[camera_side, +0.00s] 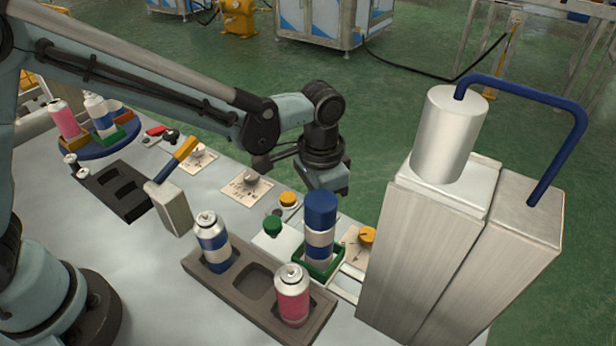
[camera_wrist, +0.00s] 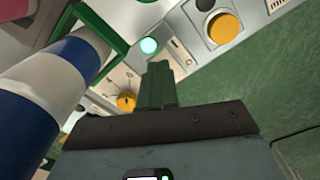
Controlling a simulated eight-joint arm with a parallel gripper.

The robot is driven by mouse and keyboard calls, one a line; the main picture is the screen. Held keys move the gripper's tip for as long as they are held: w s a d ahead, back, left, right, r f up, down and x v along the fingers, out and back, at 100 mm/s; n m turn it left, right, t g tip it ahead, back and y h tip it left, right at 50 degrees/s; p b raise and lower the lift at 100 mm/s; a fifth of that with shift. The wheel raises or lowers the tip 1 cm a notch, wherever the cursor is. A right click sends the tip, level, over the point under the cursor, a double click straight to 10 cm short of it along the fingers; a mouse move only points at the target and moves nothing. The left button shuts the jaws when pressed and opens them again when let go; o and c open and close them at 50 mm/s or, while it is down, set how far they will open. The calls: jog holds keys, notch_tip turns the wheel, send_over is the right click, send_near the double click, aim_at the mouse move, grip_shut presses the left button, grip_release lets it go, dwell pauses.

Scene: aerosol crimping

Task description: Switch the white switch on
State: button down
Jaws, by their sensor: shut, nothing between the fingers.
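My gripper (camera_wrist: 157,72) is shut and empty, its dark green fingers together. In the side view the end of my arm (camera_side: 324,178) hangs behind and above the blue-capped can, and the fingertips are hidden. Two pale knobs on light marked plates could be the white switch: one in the middle (camera_side: 248,178) and one farther left (camera_side: 195,150). I cannot tell which it is. In the wrist view a lit pale green button (camera_wrist: 149,46) is just beyond the fingertips. A yellow knob (camera_wrist: 223,28) is to its right and another yellow knob (camera_wrist: 126,102) is to the left of the fingers.
A blue-and-white can (camera_side: 320,228) stands in a green holder and fills the left of the wrist view (camera_wrist: 50,95). A grey tray (camera_side: 205,268) holds two cans. A tall metal machine (camera_side: 410,260) with a blue pipe stands right. A yellow-handled lever (camera_side: 176,160) stands left.

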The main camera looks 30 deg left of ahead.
jog(key=shift+f, duration=0.8)
dwell(0.8)
jog(key=shift+r, duration=3.5)
jog(key=s+a+r+n+t, duration=0.2)
jog(key=s+a+n+t, duration=0.1)
jog(key=a, duration=0.7)
jog(key=s+a+r+n+t, duration=0.2)
jog(key=s+a, duration=0.4)
jog(key=a, duration=0.4)
jog(key=shift+a+r+n+t, duration=0.3)
jog(key=shift+n+t, duration=0.2)
jog(key=shift+t, duration=0.6)
